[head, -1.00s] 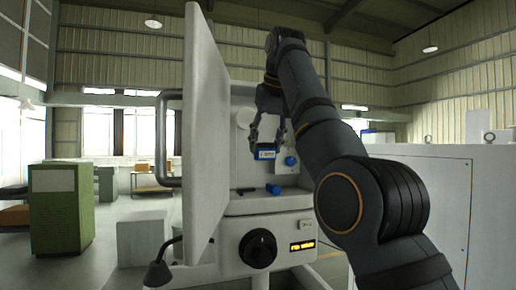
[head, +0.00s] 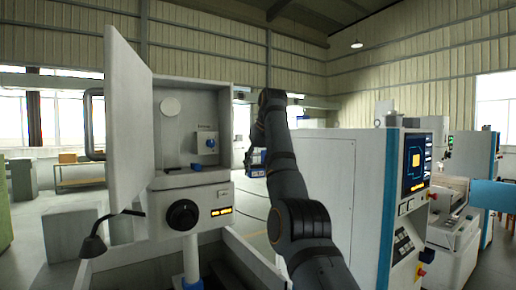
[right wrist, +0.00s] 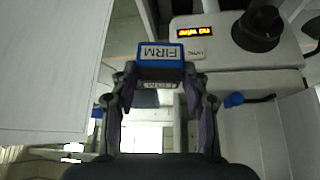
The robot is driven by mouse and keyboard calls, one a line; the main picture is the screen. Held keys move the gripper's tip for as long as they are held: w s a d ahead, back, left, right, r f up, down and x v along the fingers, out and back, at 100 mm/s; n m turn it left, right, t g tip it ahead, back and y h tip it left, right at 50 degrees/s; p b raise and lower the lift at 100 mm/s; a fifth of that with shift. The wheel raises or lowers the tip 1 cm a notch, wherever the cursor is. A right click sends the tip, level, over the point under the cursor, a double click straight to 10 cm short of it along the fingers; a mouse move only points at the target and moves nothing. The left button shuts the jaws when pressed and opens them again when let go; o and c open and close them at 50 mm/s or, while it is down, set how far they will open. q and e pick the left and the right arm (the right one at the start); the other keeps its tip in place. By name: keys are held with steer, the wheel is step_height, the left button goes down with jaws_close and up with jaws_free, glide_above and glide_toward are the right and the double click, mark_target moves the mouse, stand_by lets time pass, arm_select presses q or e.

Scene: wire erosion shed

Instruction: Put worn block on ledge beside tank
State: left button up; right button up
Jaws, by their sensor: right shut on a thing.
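My right gripper (head: 257,160) is shut on a blue block (head: 258,172), held in the air to the right of the white machine. In the right wrist view the gripper (right wrist: 163,88) grips this block (right wrist: 160,72), whose white label reads FIRM. Another small blue block (head: 196,167) lies on the ledge (head: 168,181) in the machine's opening. I cannot tell from the labels which block is the worn one, nor make out a tank. My left gripper is not in view.
The machine's open white door (head: 128,120) stands at its left. A black knob (head: 183,215) and an orange-lit display (head: 221,211) are on its front. A tall white cabinet (head: 325,190) and a blue-edged control cabinet (head: 378,190) stand at right.

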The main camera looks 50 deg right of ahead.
steer(key=w+a+f+n+y, duration=0.2)
steer(key=w+a+f+n, duration=0.1)
steer(key=w+a+f, duration=0.6)
steer(key=s+a+f+n+y, duration=0.35)
steer(key=a+f+n, duration=0.25)
steer(key=a+f, duration=0.85)
steer(key=s+a+f+n+g+y, duration=0.15)
steer(key=s+a+f+n, duration=0.35)
steer(key=s+a+f, duration=0.9)
arm_select(q)
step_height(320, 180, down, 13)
steer(key=b, duration=1.3)
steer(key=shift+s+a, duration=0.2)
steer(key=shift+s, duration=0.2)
arm_select(e)
steer(key=s+f+n, duration=0.1)
steer(key=s+f, duration=0.2)
steer(key=f, duration=0.4)
steer(key=s+f+y, duration=0.1)
steer(key=s+f, duration=0.3)
steer(key=f, duration=0.3)
steer(key=shift+s+d+f+n+g, duration=0.25)
steer(key=shift+d+n+g, duration=0.1)
steer(key=shift+d+n, duration=0.1)
